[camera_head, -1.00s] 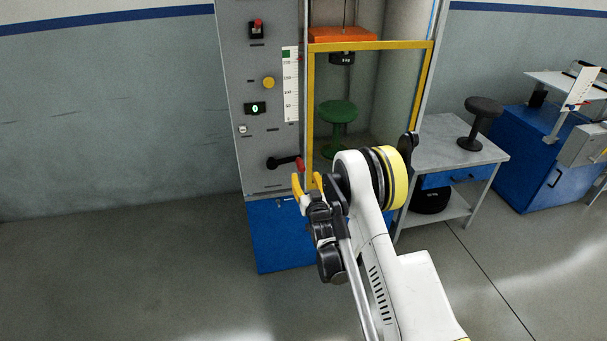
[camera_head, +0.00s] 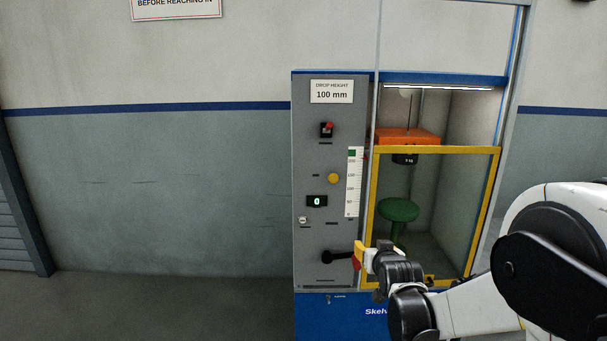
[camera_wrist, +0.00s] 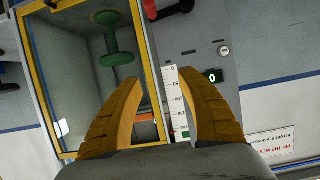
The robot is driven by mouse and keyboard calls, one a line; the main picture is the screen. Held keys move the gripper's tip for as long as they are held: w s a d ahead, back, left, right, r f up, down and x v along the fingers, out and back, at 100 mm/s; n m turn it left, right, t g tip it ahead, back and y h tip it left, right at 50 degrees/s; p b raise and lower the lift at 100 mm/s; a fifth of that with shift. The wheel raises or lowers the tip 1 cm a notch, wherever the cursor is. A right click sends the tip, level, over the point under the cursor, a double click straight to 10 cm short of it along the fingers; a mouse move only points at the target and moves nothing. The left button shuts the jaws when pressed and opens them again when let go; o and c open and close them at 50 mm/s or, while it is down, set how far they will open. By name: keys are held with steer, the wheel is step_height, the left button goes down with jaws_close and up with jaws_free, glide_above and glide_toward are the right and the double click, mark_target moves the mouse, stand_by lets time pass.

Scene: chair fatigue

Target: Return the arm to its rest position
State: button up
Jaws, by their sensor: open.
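My gripper (camera_head: 362,252) is open and empty, in front of the test machine's control panel (camera_head: 325,240). It overlaps the end of the black lever with a red grip (camera_head: 331,257) in the head view. In the wrist view, my gripper's two yellow fingers (camera_wrist: 160,78) are spread apart with nothing between them. The lever (camera_wrist: 170,10) lies beyond the fingertips there, apart from them. My white arm reaches in from the lower right of the head view.
A yellow-framed guard (camera_head: 436,150) fronts the chamber holding a green stool (camera_head: 399,210) under an orange weight (camera_head: 408,137). The panel has a yellow button (camera_head: 333,178), a display reading 0 (camera_head: 317,201) and a scale (camera_head: 353,182). Open floor (camera_head: 160,305) lies left.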

steer(key=s+r+g, duration=0.2)
steer(key=s+r, duration=0.1)
steer(key=s, duration=0.7)
steer(key=s+r+g, duration=0.2)
steer(key=s, duration=0.8)
steer(key=s+f+g, duration=0.1)
steer(key=s+f, duration=0.1)
steer(key=s, duration=0.7)
steer(key=s+f+g, duration=0.1)
steer(key=s, duration=0.8)
steer(key=shift+f+g, duration=0.35)
steer(key=shift+g, duration=0.05)
